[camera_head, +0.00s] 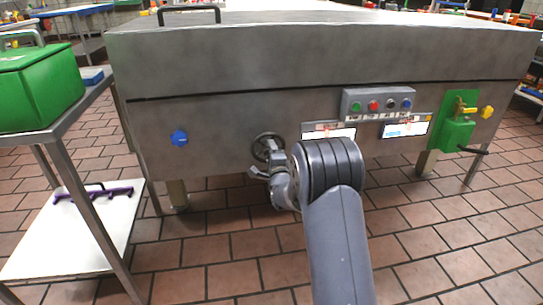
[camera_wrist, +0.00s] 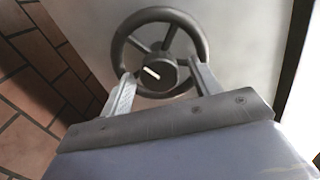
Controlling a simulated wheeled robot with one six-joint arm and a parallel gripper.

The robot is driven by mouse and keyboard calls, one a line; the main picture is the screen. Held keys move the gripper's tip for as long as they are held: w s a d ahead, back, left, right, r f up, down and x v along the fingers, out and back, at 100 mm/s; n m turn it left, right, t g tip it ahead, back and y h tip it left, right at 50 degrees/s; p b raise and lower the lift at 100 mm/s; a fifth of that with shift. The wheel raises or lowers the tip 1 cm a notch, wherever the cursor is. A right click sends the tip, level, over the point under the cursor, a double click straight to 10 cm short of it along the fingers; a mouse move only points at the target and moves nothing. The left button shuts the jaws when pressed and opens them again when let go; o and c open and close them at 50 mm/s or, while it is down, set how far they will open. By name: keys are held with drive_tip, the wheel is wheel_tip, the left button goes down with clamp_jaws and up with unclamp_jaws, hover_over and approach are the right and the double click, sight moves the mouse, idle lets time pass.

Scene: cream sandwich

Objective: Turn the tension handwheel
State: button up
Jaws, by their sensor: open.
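The tension handwheel is a dark round wheel with spokes and a hub bearing a white mark. In the wrist view the handwheel (camera_wrist: 160,22) fills the upper middle, its lower part between and behind my fingers. In the head view the handwheel (camera_head: 268,146) sits on the front of the grey machine, partly hidden by my arm. My gripper (camera_wrist: 158,80) is open, with one finger at each side of the lower rim. Whether the fingers touch the rim is not clear. My gripper (camera_head: 262,173) also shows in the head view, close to the wheel's lower side.
The machine (camera_head: 230,65) carries a button panel (camera_head: 380,104), a blue knob (camera_head: 179,138) and a green box with a lever (camera_head: 458,133). A metal cart (camera_head: 75,112) with a green bin (camera_head: 38,88) stands at left. The tiled floor before the machine is clear.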

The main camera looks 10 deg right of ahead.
drive_tip(key=s+p, duration=0.3)
drive_tip(key=s, duration=0.7)
drive_tip(key=shift+s, duration=0.4)
